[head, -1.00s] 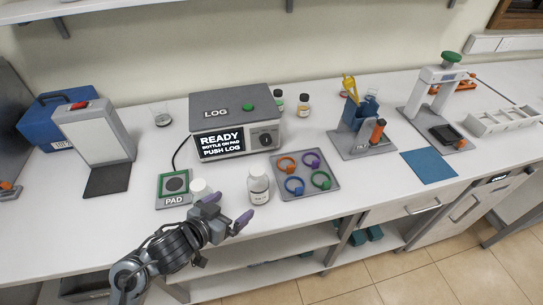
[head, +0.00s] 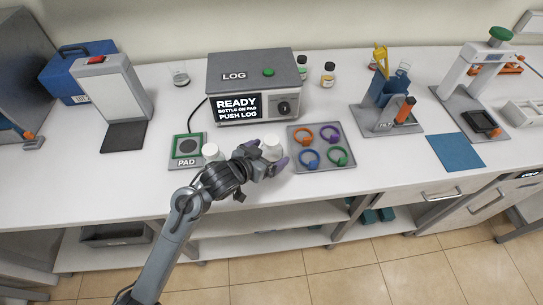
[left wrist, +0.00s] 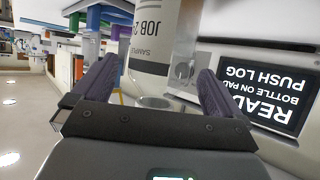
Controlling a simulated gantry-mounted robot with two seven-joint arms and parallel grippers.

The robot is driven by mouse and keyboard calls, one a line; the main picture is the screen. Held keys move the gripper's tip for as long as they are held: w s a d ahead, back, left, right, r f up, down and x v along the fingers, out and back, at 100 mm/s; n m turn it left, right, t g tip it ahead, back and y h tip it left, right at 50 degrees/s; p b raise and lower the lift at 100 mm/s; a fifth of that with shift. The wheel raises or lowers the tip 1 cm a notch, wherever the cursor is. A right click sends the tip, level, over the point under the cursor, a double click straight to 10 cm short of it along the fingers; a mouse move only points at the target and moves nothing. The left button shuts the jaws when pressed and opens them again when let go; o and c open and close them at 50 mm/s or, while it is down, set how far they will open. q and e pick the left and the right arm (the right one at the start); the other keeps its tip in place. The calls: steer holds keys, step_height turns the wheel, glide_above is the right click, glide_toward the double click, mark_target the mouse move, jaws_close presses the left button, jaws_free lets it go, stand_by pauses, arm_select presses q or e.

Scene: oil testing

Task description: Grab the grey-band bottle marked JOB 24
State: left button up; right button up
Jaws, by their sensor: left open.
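The bottle marked JOB 24 (left wrist: 152,40) stands between the two purple fingers of my left gripper (left wrist: 160,85) in the left wrist view, its label upside down, with a dark grey band across it. In the head view its white cap (head: 272,146) shows beside the purple fingertips, with my gripper (head: 266,165) hiding much of its body. My left gripper is open, with a finger on either side of the bottle; I cannot tell whether either touches. My right gripper is out of view.
A second white-capped bottle (head: 211,151) stands just left of my gripper, near the PAD (head: 175,163). The LOG box (head: 247,98), its screen reading READY, is behind. A tray of coloured rings (head: 322,163) lies close on the right.

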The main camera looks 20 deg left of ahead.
arm_select(q)
steer(key=shift+x, duration=1.1)
steer(key=c, duration=1.3)
steer(key=shift+r, duration=0.1)
steer(key=shift+c, duration=0.2)
steer(key=shift+r, duration=0.1)
